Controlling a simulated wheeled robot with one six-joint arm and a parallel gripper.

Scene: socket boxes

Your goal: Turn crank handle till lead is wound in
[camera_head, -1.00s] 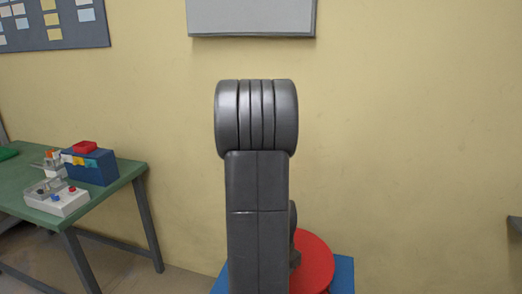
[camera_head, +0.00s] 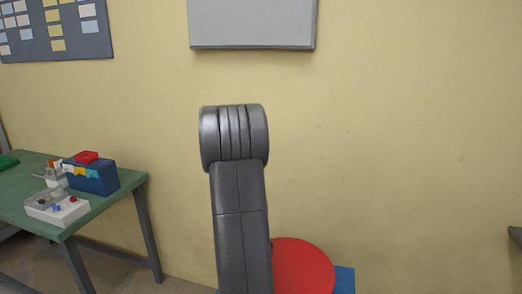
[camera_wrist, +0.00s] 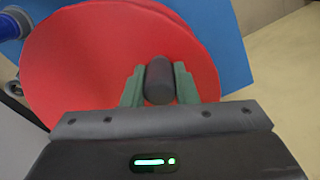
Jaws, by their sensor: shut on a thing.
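A red round disc (camera_head: 305,268) shows low in the head view, partly hidden behind my arm. It fills much of the wrist view (camera_wrist: 80,65). A dark cylindrical crank handle (camera_wrist: 160,80) stands out from the disc, near its lower right part in the wrist view. My gripper (camera_wrist: 160,84) is shut on the handle, one green finger on each side of it. In the head view my gripper is hidden behind my arm. No lead can be made out in either view.
A blue panel (camera_wrist: 215,40) lies behind the disc. A grey panel (camera_head: 252,22) hangs on the wall. The floor between table and disc looks clear.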

